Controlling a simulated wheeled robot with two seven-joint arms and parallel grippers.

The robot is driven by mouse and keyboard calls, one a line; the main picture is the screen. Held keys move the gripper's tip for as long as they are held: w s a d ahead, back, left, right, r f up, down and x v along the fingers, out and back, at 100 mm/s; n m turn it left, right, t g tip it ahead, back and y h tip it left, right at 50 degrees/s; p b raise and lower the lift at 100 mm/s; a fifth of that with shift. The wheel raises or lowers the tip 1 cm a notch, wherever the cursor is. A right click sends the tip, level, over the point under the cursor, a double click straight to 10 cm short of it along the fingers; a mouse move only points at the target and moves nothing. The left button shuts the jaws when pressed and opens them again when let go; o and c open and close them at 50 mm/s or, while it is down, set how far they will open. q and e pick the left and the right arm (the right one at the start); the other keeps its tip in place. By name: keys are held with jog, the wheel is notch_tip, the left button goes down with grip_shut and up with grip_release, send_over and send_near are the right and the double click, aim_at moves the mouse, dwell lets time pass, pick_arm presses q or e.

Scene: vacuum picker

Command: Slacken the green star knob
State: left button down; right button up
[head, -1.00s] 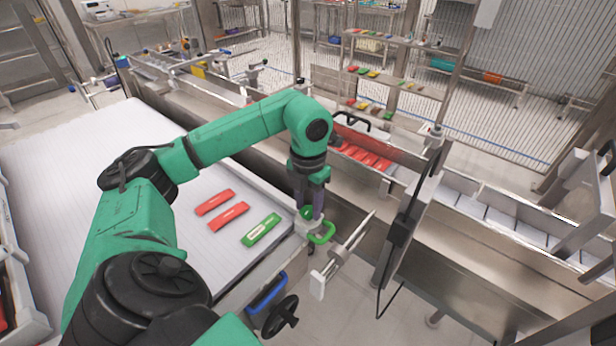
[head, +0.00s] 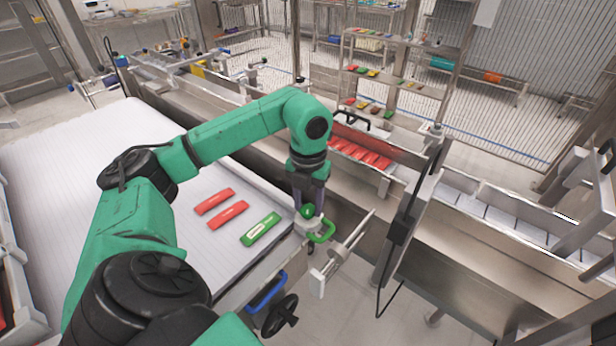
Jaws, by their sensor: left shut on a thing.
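The green star knob (head: 307,211) sits at the right front corner of the white bed, on a pale metal mount. My left gripper (head: 310,211) comes straight down over it from above, with its fingers on either side. It is shut on the knob. The fingers hide part of the knob, so its lobes are hard to make out. A green loop-shaped handle (head: 324,233) is just right of and below the knob. My right gripper is out of view.
Two red packs (head: 228,214) and a green pack (head: 261,229) lie on the white bed (head: 110,230). A metal slide with rods (head: 335,262), a blue handle (head: 268,292) and a black handwheel (head: 281,316) are close by. A conveyor trough with red packs (head: 362,155) runs behind.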

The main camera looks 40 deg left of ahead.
aim_at(309, 209)
pick_arm(q)
jog(key=c, duration=0.6)
grip_release()
jog(key=shift+w+r, duration=0.1)
jog(key=shift+r, duration=0.05)
jog(key=shift+o, duration=1.1)
notch_tip(309, 209, up, 6)
jog(key=shift+f, duration=0.1)
notch_tip(309, 209, up, 9)
jog(key=p, duration=0.4)
jog(key=shift+f+p, duration=0.2)
jog(key=shift+p, duration=0.2)
